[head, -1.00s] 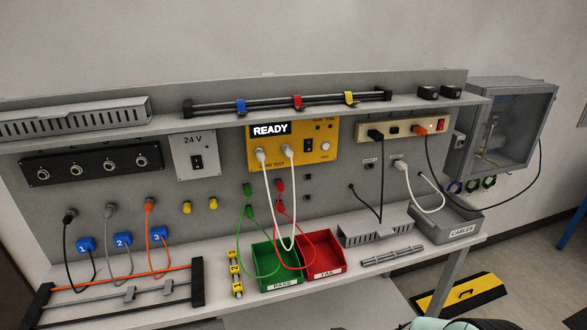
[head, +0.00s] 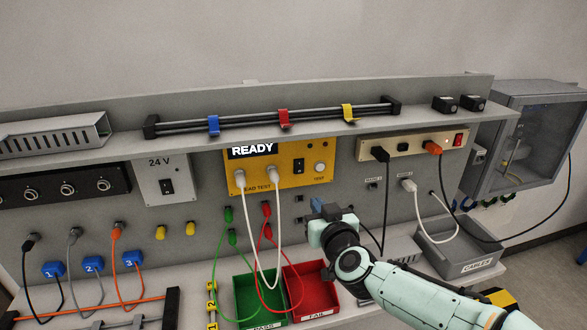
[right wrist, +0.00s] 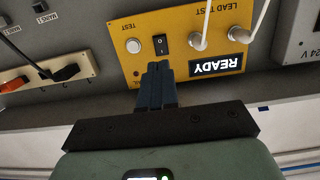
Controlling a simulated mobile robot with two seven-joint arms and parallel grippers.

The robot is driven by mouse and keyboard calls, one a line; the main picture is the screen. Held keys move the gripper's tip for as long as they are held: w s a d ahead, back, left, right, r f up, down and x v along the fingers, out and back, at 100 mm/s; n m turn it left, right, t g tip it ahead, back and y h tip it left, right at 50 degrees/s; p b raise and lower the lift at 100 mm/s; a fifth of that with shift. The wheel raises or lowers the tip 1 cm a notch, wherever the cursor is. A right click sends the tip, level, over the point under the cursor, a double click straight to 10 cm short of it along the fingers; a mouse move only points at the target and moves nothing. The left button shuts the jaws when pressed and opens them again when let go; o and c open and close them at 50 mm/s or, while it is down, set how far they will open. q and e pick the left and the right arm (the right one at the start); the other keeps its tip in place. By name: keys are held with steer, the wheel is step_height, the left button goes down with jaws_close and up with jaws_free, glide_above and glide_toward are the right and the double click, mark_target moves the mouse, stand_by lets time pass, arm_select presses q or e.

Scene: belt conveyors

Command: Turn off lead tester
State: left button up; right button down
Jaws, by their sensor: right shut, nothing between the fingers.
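The lead tester is a yellow panel (head: 290,180) on the back board, its display (head: 252,150) lit with READY. A black rocker switch (head: 298,166) sits on it, left of the round white TEST button (head: 320,168). In the right wrist view the panel (right wrist: 185,20) is upside down, with the rocker switch (right wrist: 161,45) just beyond my fingertips. My right gripper (head: 316,205) is shut and empty, below the panel's lower right in the head view. In the right wrist view its fingers (right wrist: 158,66) point at the switch; contact cannot be told. My left gripper is out of view.
Two white leads (head: 278,225) hang from the tester's left sockets. A power strip (head: 408,145) with plugs is to the right. Green (head: 240,285) and red (head: 323,272) bins stand below. A shelf (head: 200,135) with a rail runs above.

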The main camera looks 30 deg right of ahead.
mark_target(299, 171)
steer(key=shift+r, duration=0.7)
steer(key=shift+s, duration=0.1)
steer(key=x, duration=1.4)
steer(key=shift+d, duration=0.1)
